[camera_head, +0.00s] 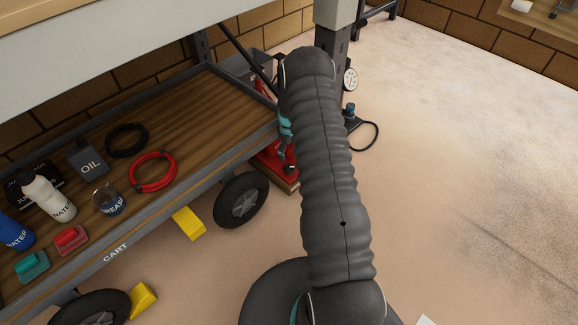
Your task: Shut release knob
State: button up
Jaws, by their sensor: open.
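No part can be told for certain as the release knob. A small blue-topped knob or fitting (349,112) stands just right of my arm, by a black hose, below a round white gauge (351,79). A red unit (270,168) sits low on the floor by the cart's end, mostly hidden behind my arm. My gripper (284,152) shows only in part at the arm's left edge, above the red unit. It is open, and I see nothing held in it. Whether it touches the red unit cannot be told.
The wooden-topped cart (190,108) at left carries bottles, an oil can, a red cable coil (153,172) and a black coil. Yellow chocks (189,223) lie by its black wheels. A grey post (333,45) stands behind my arm.

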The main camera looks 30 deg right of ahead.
aim_at(289, 167)
notch_tip(289, 167, down, 9)
dwell(0.3)
jog(key=c, duration=1.2)
